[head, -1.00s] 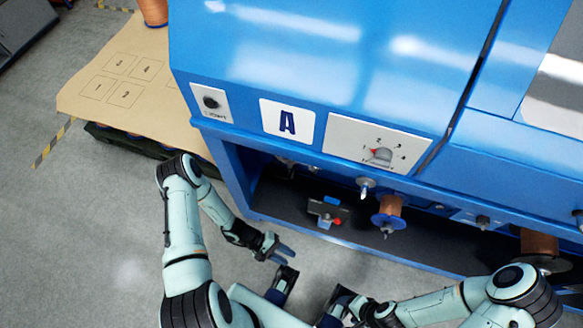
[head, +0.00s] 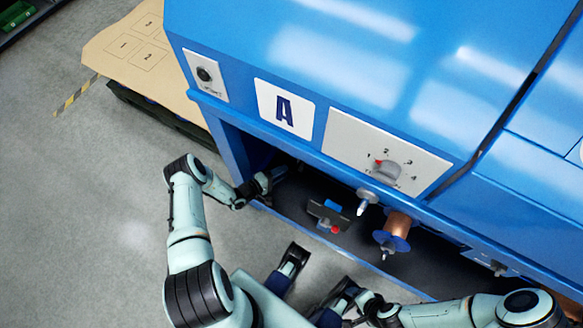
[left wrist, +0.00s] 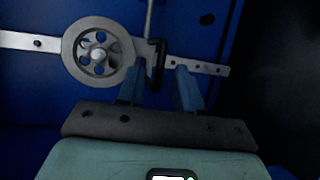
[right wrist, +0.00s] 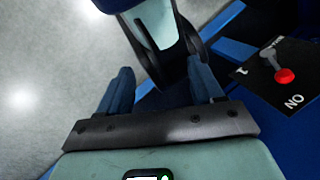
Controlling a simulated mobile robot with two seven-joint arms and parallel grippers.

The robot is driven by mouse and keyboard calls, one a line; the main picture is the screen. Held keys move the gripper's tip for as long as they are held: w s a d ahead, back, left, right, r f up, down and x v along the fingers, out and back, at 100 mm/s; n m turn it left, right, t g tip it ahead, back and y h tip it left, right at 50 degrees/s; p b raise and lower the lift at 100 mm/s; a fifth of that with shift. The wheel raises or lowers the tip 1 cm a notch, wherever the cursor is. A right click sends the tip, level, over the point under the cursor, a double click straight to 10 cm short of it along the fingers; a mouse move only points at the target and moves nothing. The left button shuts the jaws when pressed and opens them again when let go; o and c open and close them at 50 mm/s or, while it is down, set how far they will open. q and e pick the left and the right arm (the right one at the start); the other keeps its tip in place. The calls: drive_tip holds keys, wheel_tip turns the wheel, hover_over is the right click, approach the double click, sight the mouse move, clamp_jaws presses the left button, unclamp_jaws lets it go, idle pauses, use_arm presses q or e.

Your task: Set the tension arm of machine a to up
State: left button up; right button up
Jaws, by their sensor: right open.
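Machine A is the blue cabinet with a white plate marked "A" (head: 285,110). In the left wrist view, a grey spoked pulley wheel (left wrist: 73,50) sits on a flat metal bar (left wrist: 212,67) against a blue wall inside. A thin rod and a dark loop (left wrist: 160,62) show beside the wheel. I cannot tell which position the tension arm is in. My left gripper (head: 268,182) reaches into the lower opening at its left end; its fingers (left wrist: 158,88) are apart, just below the bar, with nothing clearly held. My right gripper (right wrist: 160,90) is open and empty, outside the machine.
The front carries a numbered dial (head: 386,170) and a small knob (head: 204,74).

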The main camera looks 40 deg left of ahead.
use_arm(q)
drive_tip(key=b+x, duration=0.1)
drive_tip(key=x, duration=0.4)
drive_tip(key=shift+w, duration=0.1)
use_arm(e)
drive_tip(key=shift+w+d+f+t, duration=0.25)
drive_tip(key=shift+w+f, duration=0.15)
drive_tip(key=shift+w, duration=0.15)
drive_tip(key=shift+w+d+f+t, duration=0.15)
drive_tip(key=shift+w+d+f, duration=0.1)
drive_tip(key=shift+w+f, duration=0.25)
drive_tip(key=shift+r, duration=0.1)
